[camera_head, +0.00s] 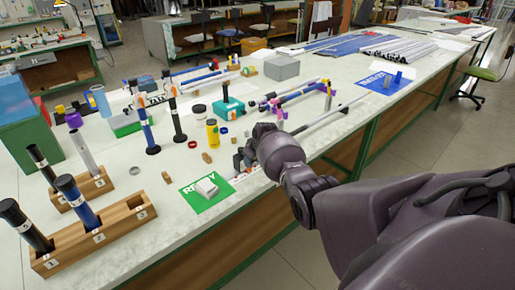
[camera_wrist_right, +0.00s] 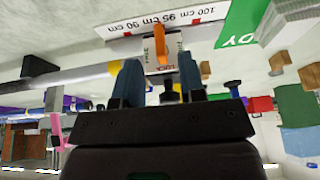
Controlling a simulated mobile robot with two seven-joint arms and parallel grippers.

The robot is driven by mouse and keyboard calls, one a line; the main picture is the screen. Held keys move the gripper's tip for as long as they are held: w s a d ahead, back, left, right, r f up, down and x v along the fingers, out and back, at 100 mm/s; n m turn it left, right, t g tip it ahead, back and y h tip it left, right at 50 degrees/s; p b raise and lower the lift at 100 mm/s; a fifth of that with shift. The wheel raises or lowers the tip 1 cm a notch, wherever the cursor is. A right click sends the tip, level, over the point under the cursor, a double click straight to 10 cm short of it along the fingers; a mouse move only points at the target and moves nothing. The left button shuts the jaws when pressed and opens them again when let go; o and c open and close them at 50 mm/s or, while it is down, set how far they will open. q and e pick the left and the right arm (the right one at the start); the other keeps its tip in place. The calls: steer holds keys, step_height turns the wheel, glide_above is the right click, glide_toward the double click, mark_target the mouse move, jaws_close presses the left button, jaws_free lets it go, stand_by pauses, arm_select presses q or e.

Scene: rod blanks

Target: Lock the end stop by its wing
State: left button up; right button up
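The end stop (camera_wrist_right: 167,72) is a pale block with "LOCK" lettering, beside a white scale strip (camera_wrist_right: 200,15) marked 90, 95 and 100 cm in the right wrist view. Its orange wing (camera_wrist_right: 158,45) stands up in the middle. My right gripper (camera_wrist_right: 160,78) is open, with one blue-grey finger on each side of the wing's line. The wing appears just beyond the fingertips; I cannot tell if they touch it. In the head view my right wrist largely hides this spot. My left gripper is not in view.
A grey rod (camera_wrist_right: 75,76) with a yellow band lies beside the stop. Wooden racks (camera_head: 110,222) hold upright rods at left. A blue REJECT mat (camera_head: 372,82) lies to the right.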

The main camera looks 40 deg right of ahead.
steer(key=p+v, duration=0.1)
steer(key=v, duration=0.6)
stand_by(0.6)
steer(key=w+r+m+t+h, duration=0.1)
steer(key=w+r+t+h, duration=0.1)
steer(key=w+r+t, duration=0.55)
steer(key=s+a+f+n+t+y, duration=0.1)
steer(key=s+a+f, duration=0.2)
steer(key=s+a, duration=0.35)
steer(key=s+a+f+t, duration=0.1)
steer(key=s+a+f, duration=0.25)
steer(key=s, duration=0.65)
steer(key=s+a+f+n+t+y, duration=0.1)
steer(key=s+a+f, duration=0.1)
steer(key=s+a, duration=0.55)
steer(key=s+f+g, duration=0.1)
steer(key=s+f, duration=0.4)
steer(key=s, duration=0.4)
steer(key=s+f+g+b, duration=0.1)
steer(key=s+f+g, duration=0.1)
steer(key=s+f, duration=0.3)
steer(key=s, duration=0.4)
steer(key=shift+s+a+f+m+h, duration=0.2)
steer(key=shift+s+a+m+h, duration=0.1)
steer(key=shift+s+a+m, duration=0.1)
